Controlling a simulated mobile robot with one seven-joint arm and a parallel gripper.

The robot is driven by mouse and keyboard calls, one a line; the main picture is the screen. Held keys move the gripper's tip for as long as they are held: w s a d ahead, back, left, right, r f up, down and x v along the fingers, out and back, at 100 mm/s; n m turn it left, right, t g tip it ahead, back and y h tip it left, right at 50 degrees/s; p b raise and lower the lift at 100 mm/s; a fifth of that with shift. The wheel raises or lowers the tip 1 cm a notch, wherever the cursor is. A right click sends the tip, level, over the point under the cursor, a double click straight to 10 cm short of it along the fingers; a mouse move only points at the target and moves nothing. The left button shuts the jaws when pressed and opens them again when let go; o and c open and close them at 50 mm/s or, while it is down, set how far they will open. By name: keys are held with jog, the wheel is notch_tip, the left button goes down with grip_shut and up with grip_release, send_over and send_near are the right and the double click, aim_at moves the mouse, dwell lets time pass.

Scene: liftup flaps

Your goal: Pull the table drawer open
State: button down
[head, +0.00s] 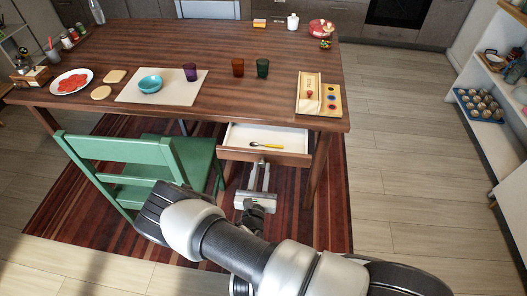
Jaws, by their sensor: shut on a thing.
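The wooden table (215,55) fills the upper middle of the head view. Its drawer (240,153) stands pulled out under the front edge, right of the green chair. The handle itself is mostly hidden by the fingers.
A green chair (120,150) stands close left of the drawer and my arm. On the table are a placemat with a blue bowl (150,84), cups (238,67) and a wooden board (307,102). Shelves (495,125) stand at the right. Floor (400,180) right of the rug is clear.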

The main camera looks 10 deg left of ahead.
jog(key=shift+s+p, duration=0.35)
jog(key=shift+s, duration=2.15)
jog(key=c, duration=1.5)
grip_release()
jog(key=shift+a, duration=0.1)
jog(key=s, duration=1.7)
jog(key=shift+s+a, duration=0.2)
jog(key=shift+a, duration=0.05)
